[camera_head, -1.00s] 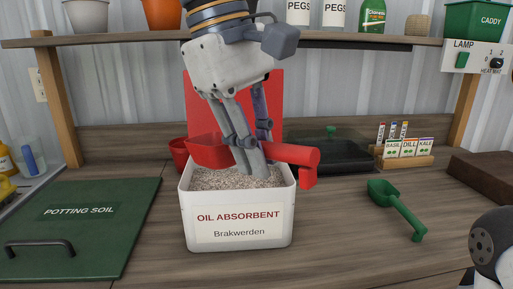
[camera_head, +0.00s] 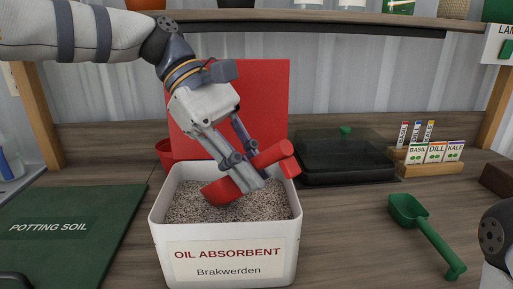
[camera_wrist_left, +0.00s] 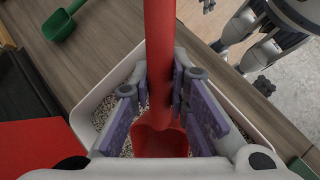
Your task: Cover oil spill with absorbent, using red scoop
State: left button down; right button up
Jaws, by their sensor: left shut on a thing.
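The red scoop (camera_head: 270,155) is held in my left gripper (camera_head: 244,178), its handle tilted up to the right. Its bowl (camera_head: 221,192) dips down at the surface of the grey granular absorbent (camera_head: 185,206) in the white bin (camera_head: 226,239) labelled "OIL ABSORBENT". In the left wrist view the scoop's handle (camera_wrist_left: 160,50) runs between the shut fingers and its bowl (camera_wrist_left: 158,140) lies over the bin. Whether the bowl holds granules cannot be told. No oil spill is in view.
A red lid (camera_head: 240,95) stands upright behind the bin. A green scoop (camera_head: 428,238) lies right of it. A dark covered tray (camera_head: 345,158) and seed packets (camera_head: 437,151) stand behind. The green potting soil lid (camera_head: 80,215) is at left. A shelf (camera_head: 330,20) runs above.

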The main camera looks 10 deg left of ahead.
pick_arm(q)
jog(key=f, duration=0.1)
jog(key=w+a+f, duration=0.1)
jog(key=f+b, duration=0.1)
jog(key=shift+w+a+f, duration=0.15)
jog(key=shift+a+f, duration=0.2)
jog(key=shift+f, duration=0.05)
jog(key=shift+w+a+r, duration=0.15)
jog(key=shift+w+a, duration=0.3)
jog(key=shift+a, duration=0.25)
pick_arm(e)
jog(key=shift+s+f+g, duration=0.3)
jog(key=shift+s+f, duration=0.35)
